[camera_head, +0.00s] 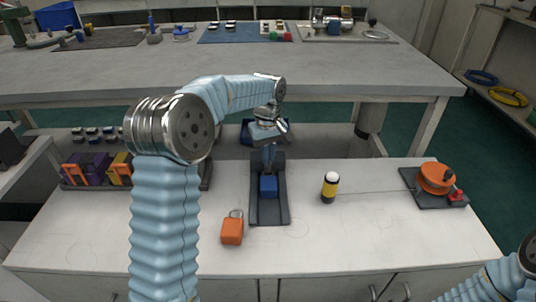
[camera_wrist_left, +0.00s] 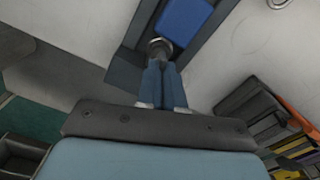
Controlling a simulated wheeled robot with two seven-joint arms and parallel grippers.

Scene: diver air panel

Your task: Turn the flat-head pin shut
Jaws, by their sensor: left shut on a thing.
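A narrow dark panel (camera_head: 255,207) lies on the near white bench with a blue block (camera_head: 268,186) on it. The block also shows at the top of the left wrist view (camera_wrist_left: 184,18). My left gripper (camera_head: 269,164) points down over the panel just behind the block. In the left wrist view its blue fingers (camera_wrist_left: 160,72) are close together, shut on a small round metal piece (camera_wrist_left: 160,48), which looks like the flat-head pin. The fingers hide most of it, and its turn angle cannot be told. My right gripper is out of view; only my right arm shows at lower right.
An orange padlock (camera_head: 232,230) lies left of the panel's front. A black-and-yellow cylinder (camera_head: 330,188) stands to the right, and an orange reel (camera_head: 436,178) on a dark base is farther right. A tray with purple and yellow blocks (camera_head: 97,168) is at left.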

